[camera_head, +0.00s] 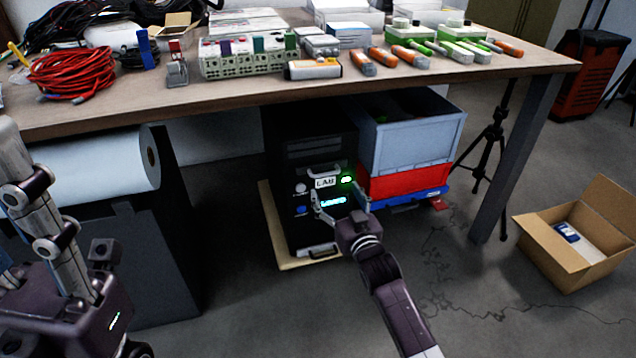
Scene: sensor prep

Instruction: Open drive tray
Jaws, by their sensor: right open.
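A black computer tower (288,165) stands under the table on a pale wooden board. Its front has a slotted panel (315,146) near the top, a white LAB label (325,182), a green light and a lit cyan strip. A silver piece with a dark handle (320,252) is at the bottom of its front; I cannot tell which part is the drive tray. My right gripper (341,197) is open in front of the middle of the tower, fingers toward it; contact is unclear. My left arm is at the left edge, its jaws not clearly seen.
The wooden table (190,108) overhangs the tower, with cables and electronics on top. A grey crate (420,138) on a red one (405,181) stands right of the tower. A table leg (520,150), tripod (497,130) and open cardboard box (575,268) are farther right. Floor in front is open.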

